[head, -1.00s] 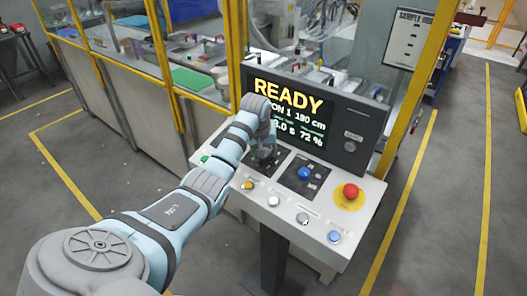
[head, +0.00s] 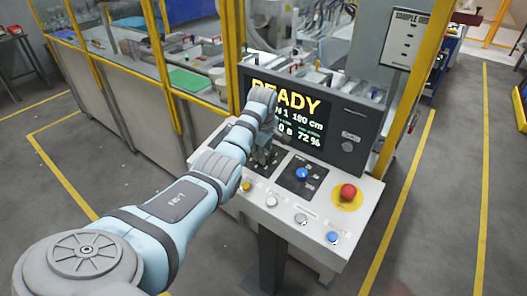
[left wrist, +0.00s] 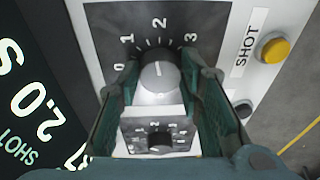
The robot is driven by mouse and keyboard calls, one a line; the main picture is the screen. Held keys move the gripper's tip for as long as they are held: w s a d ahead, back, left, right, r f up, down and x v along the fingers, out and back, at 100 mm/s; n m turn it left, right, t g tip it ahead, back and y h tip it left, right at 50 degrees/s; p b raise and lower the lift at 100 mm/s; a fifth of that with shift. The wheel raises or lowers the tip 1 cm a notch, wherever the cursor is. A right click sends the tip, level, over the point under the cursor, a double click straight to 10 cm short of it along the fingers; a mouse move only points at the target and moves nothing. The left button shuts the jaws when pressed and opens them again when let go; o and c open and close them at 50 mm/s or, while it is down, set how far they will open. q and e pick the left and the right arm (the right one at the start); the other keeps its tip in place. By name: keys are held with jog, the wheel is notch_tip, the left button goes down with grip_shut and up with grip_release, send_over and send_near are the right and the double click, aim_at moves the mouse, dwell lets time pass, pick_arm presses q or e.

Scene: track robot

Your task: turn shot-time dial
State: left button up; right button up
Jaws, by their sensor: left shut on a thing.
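The shot-time dial (left wrist: 158,85) is a round silver knob on a dark plate (left wrist: 205,18) with white numerals. Its pointer line is near the 2. My left gripper (left wrist: 161,75) has its dark green fingers on both sides of the knob, shut on it. In the head view my left gripper (head: 262,153) is at the panel's left dark plate, and the wrist hides the dial. The display (left wrist: 30,105) reads 2.0 s beside SHOT in the left wrist view. In the head view the screen (head: 300,112) shows READY, partly covered. My right gripper is not in view.
The sloped console (head: 260,210) has a blue knob (head: 302,174), a red mushroom button (head: 348,192) and several buttons along its front. A yellow button (left wrist: 275,48) is near the dial. A yellow-framed enclosure (head: 125,100) stands behind; floor at right is clear.

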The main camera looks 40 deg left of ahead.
pick_arm(q)
jog(key=n, duration=0.4)
jog(key=shift+f, duration=0.1)
jog(key=shift+f+n+g+h, duration=0.1)
jog(key=shift+n+g+h, duration=0.25)
jog(key=shift+n, duration=0.85)
jog(key=o, duration=0.9)
jog(key=shift+o, duration=1.4)
jog(key=shift+a, duration=0.2)
jog(key=shift+w, duration=0.1)
